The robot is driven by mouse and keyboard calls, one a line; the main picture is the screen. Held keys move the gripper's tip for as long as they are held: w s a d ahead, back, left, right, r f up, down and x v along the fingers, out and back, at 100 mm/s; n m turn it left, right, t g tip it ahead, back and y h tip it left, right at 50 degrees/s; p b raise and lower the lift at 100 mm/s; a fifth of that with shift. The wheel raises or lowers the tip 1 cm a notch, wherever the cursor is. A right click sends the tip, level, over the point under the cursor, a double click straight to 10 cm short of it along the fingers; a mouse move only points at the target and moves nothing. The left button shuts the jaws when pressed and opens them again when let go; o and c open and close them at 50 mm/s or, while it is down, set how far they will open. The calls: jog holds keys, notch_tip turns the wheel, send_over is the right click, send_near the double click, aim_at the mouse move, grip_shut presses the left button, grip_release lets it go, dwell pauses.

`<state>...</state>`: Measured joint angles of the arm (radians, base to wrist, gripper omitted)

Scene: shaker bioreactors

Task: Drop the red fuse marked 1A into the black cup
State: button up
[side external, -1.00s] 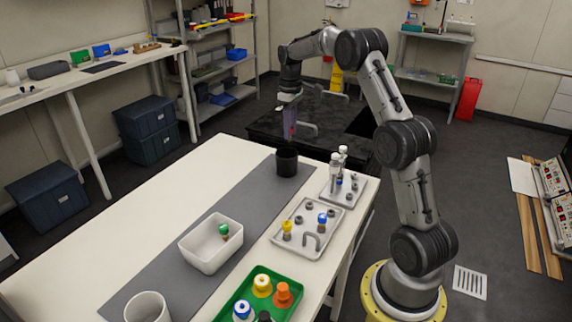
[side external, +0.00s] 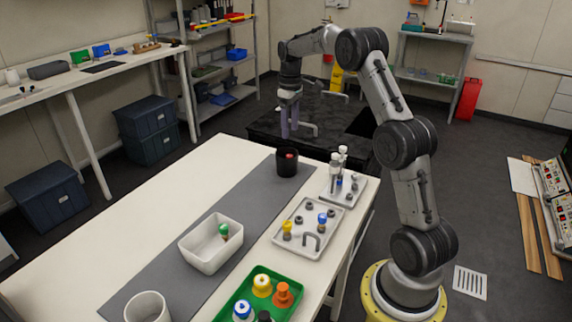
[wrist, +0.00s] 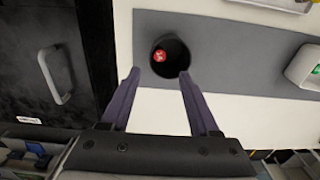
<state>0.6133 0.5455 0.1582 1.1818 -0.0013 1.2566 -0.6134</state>
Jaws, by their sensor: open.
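The black cup (side external: 287,163) stands upright at the far end of the grey mat on the white table. The red fuse (side external: 289,156) is in the cup; its round red top also shows inside the cup in the wrist view (wrist: 159,55). A pale mark is on that top, too small to read. My gripper (side external: 289,133) is open and empty, above and behind the cup in the side view. In the wrist view its two fingers (wrist: 158,75) are spread, with the cup's opening showing between and beyond their tips.
A white bin (side external: 210,244) holding a green-topped item sits on the grey mat (side external: 265,198). White trays with small parts and vials (side external: 310,228) stand to the right. A green tray (side external: 257,295) with several coloured caps is at the front. The table's left side is clear.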

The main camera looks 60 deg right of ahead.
notch_tip(320, 180, up, 13)
jog(key=shift+f, duration=0.2)
jog(key=s+a+r+n+t, duration=0.2)
jog(key=a+r, duration=0.8)
jog(key=a, duration=0.2)
jog(key=s+a+r+n+t, duration=0.1)
jog(key=s+a+r, duration=0.1)
jog(key=s+a, duration=0.85)
jog(key=s+a+f+t, duration=0.2)
jog(key=s+a+f, duration=0.4)
jog(key=s, duration=0.3)
jog(key=s+f+m, duration=0.1)
jog(key=s+f, duration=0.1)
jog(key=f, duration=0.3)
jog(key=s+a+f+m, duration=0.1)
jog(key=s+f+m, duration=0.1)
jog(key=f, duration=0.4)
jog(key=shift+s+a+t, duration=0.3)
jog(key=shift+s, duration=0.1)
